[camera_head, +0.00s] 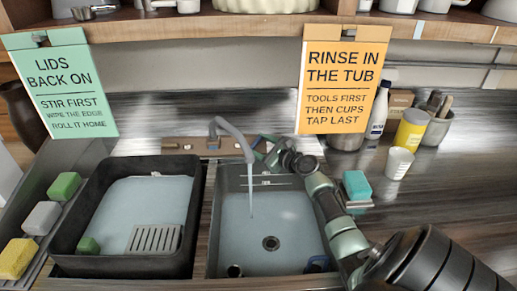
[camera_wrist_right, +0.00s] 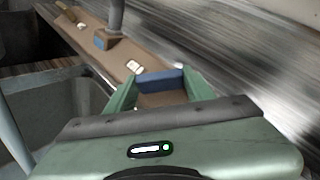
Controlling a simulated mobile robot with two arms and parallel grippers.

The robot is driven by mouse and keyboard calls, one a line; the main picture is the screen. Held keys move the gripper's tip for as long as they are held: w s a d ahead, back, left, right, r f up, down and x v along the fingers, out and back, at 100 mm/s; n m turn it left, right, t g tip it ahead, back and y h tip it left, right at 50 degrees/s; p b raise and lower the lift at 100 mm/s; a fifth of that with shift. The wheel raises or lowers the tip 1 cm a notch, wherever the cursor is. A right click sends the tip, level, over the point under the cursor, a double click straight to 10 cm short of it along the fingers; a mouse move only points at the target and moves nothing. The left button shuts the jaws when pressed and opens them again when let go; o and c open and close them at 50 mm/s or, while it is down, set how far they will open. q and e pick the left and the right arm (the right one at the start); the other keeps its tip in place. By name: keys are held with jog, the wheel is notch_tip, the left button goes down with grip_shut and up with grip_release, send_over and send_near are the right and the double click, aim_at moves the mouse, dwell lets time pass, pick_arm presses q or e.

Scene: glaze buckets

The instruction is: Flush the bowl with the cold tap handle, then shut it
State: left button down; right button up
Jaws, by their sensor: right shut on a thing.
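The tap spout (camera_head: 232,137) arches over the right-hand sink bowl (camera_head: 290,225). A thin pale stream of water (camera_head: 251,195) falls from it into the bowl. The bowl has a round drain (camera_head: 270,243) in its floor. My right gripper (camera_head: 263,145) reaches to the tap ledge, right of the spout. In the right wrist view its green fingers stand either side of a blue handle (camera_wrist_right: 160,79), which I take as the cold tap handle, and are shut on it. In the head view the handle is mostly hidden by the gripper. My left gripper is not in view.
A dark tub (camera_head: 66,230) with pale water and a slotted rack (camera_head: 154,239) stands left of the bowl. Sponges (camera_head: 41,218) line the far left. A white cup (camera_head: 398,163), yellow can (camera_head: 411,130) and teal sponge (camera_head: 356,184) stand right. Two signs hang above.

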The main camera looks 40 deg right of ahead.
jog(key=shift+n+y, duration=0.4)
jog(key=shift+n, duration=0.1)
jog(key=o, duration=1.4)
jog(key=shift+s+d+r, duration=0.1)
jog(key=shift+s+r, duration=0.15)
jog(key=shift+s, duration=1.05)
jog(key=shift+s+a+r, duration=0.1)
jog(key=shift+s+r, duration=0.1)
jog(key=shift+s, duration=1.05)
jog(key=shift+s+d+r, duration=0.1)
jog(key=shift+s+r, duration=0.15)
jog(key=shift+s, duration=1.05)
